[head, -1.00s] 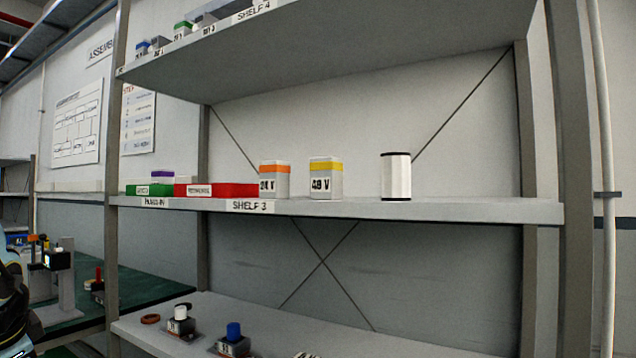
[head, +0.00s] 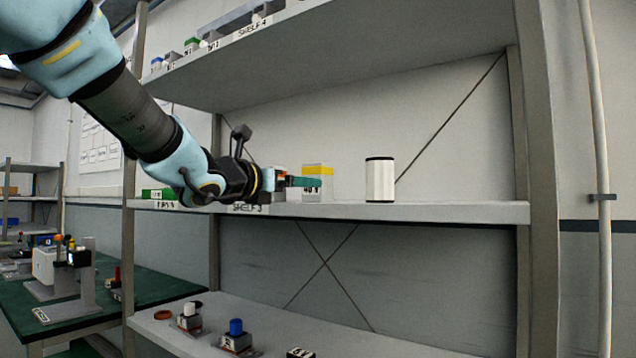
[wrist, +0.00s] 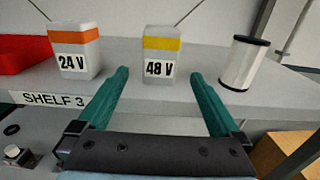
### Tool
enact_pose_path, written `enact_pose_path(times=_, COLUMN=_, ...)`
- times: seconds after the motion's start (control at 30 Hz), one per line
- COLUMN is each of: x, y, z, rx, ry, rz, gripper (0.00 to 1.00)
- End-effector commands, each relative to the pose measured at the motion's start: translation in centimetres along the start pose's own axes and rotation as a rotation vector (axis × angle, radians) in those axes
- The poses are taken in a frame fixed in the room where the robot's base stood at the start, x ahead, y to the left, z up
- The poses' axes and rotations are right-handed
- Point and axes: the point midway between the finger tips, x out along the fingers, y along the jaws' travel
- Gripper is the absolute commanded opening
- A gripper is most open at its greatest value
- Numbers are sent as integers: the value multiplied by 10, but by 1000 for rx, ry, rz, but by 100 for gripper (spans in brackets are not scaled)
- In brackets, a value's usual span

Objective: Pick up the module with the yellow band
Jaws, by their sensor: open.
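The module with the yellow band (head: 318,182) stands upright on shelf 3 and is partly covered by my gripper in the head view. In the wrist view the same module (wrist: 161,55) shows its "48 V" label, just beyond and between my fingertips. My gripper (head: 305,183) is open and empty, with green fingers; the wrist view shows the fingers (wrist: 158,78) spread wide, short of the module. The orange-band "24 V" module (wrist: 77,50) stands to its left.
A white cylinder with black rims (head: 380,180) stands to the right on shelf 3 (head: 450,212); it also shows in the wrist view (wrist: 243,64). A red bin (wrist: 22,54) lies at the left. Shelf 4 (head: 400,60) hangs above. Several small parts stand on the shelf below.

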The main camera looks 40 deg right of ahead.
Motion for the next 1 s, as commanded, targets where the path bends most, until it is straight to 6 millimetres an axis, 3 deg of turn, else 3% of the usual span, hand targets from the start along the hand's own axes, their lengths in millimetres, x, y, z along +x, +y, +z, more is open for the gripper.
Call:
enact_pose_path(times=0.2, x=31, y=1, z=1, rx=-2, ry=4, rz=3, gripper=100)
enact_pose_path(times=0.47, x=46, y=0, z=1, rx=-4, ry=4, rz=2, gripper=100)
enact_pose_path(times=0.8, x=86, y=0, z=2, rx=-4, ry=5, rz=4, gripper=100)
enact_pose_path(times=1.0, x=93, y=0, z=0, rx=-6, ry=2, rz=3, gripper=100)
